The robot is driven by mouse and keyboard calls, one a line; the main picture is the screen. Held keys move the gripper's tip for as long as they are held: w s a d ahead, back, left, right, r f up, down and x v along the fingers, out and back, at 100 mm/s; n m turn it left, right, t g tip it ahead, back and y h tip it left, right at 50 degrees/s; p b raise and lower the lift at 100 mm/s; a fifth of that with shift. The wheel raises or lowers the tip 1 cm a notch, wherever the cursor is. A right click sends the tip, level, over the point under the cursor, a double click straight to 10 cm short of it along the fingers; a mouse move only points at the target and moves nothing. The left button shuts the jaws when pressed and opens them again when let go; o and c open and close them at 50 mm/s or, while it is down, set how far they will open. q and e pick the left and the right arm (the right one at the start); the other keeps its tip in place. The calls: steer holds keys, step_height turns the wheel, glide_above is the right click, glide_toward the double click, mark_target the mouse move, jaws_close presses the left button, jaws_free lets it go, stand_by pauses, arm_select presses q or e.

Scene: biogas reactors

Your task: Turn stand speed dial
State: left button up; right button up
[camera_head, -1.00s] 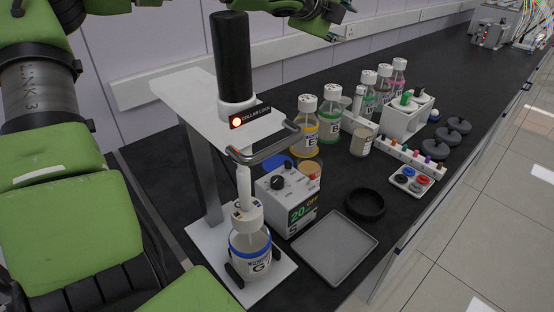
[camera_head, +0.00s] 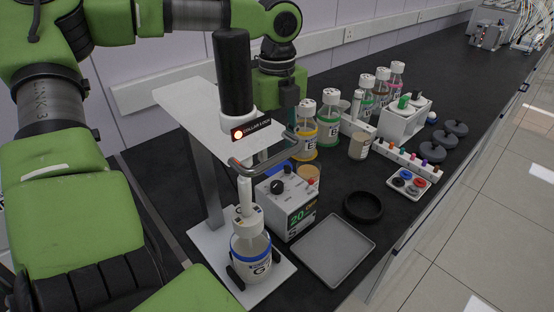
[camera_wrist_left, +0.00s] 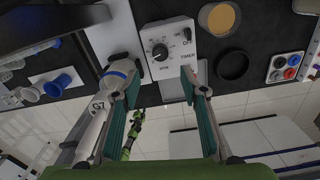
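The speed dial (camera_head: 277,187) is a black knob on top of a white control box (camera_head: 288,212) with a green "20" display, beside the stand (camera_head: 203,150). In the left wrist view the dial (camera_wrist_left: 160,51) faces me, marked RPM, with a smaller OFF switch (camera_wrist_left: 187,35) beside it. My left gripper (camera_head: 289,125) hangs down above and behind the box, partly hidden by the stand. In the wrist view its teal fingers (camera_wrist_left: 160,76) are spread wide and empty, the dial beyond the gap between them, not touched. My right gripper is not in view.
The stand's black motor (camera_head: 235,72) and metal collar handle (camera_head: 265,154) are close to my left gripper. A bottle (camera_head: 251,255) stands below. An empty tray (camera_head: 333,250), black ring (camera_head: 363,206) and several capped bottles (camera_head: 329,118) are on the dark bench.

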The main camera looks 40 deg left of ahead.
mark_target(277, 184)
arm_select(q)
step_height(277, 184, down, 10)
steer(key=shift+f, duration=0.1)
stand_by(0.4)
steer(key=c, duration=1.1)
